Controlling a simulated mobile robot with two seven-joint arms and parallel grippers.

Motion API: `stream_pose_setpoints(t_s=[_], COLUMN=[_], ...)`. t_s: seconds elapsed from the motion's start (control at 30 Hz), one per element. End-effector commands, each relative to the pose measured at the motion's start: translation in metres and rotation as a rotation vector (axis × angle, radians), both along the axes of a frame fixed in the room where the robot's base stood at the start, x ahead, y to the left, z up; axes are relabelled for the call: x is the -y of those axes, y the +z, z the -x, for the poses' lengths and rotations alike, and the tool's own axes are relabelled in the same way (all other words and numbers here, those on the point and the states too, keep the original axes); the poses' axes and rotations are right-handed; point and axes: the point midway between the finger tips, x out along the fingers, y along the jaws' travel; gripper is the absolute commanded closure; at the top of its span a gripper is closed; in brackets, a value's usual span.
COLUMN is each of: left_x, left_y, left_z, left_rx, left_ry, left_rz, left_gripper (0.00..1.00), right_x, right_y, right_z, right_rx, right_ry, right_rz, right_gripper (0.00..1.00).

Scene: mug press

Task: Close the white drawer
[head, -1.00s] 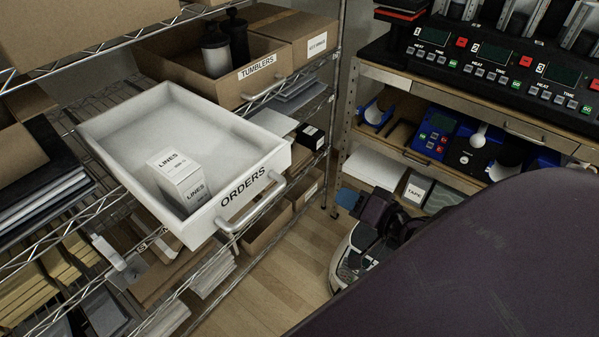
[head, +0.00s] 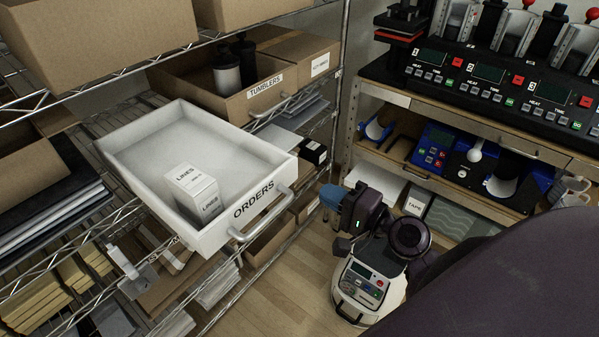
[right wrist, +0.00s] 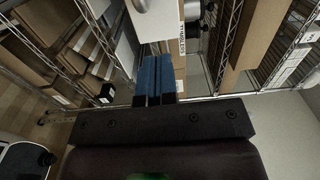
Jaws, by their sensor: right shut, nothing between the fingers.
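The white drawer (head: 125,141) labelled ORDERS sticks out from the wire shelf in the head view, with its grey handle (head: 262,218) on the front. A white box marked LINES (head: 198,192) stands inside it. My right gripper (head: 331,196) is to the right of the drawer front, apart from the handle. Its blue fingers (right wrist: 154,80) are together and empty in the right wrist view. There the drawer front (right wrist: 152,26) and part of the handle (right wrist: 141,4) show just beyond the fingertips. My left gripper is not in view.
A cardboard TUMBLERS bin (head: 240,98) sits behind the drawer on the wire shelf. A bench with press controls (head: 490,75) stands at the right, with a TAPE box (head: 414,205) low beneath it.

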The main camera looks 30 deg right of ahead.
Motion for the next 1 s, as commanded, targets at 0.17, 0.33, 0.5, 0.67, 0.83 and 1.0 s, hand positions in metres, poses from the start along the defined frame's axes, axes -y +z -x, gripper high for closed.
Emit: stream_pose_setpoints(t_s=[0.17, 0.33, 0.5, 0.67, 0.83, 1.0], left_x=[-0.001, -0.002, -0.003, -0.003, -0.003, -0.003], left_y=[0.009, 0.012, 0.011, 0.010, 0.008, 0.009], left_z=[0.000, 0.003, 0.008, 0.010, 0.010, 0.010], left_rx=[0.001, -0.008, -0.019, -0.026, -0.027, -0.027], left_ry=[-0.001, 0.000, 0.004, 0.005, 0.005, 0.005], left_rz=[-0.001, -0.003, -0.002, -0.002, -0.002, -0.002], left_gripper=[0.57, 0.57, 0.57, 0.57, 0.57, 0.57], right_x=[-0.011, -0.020, -0.025, -0.027, -0.027, -0.027], right_y=[0.002, 0.002, 0.000, -0.001, -0.001, -0.001], right_z=[-0.030, -0.053, -0.069, -0.074, -0.075, -0.075], right_rx=[0.001, 0.000, -0.001, -0.002, -0.002, -0.002], right_ry=[-0.001, 0.000, -0.001, -0.001, -0.001, -0.001], right_rz=[-0.003, -0.002, 0.000, 0.001, 0.001, 0.002], right_gripper=[1.00, 1.00, 1.00, 1.00, 1.00, 1.00])
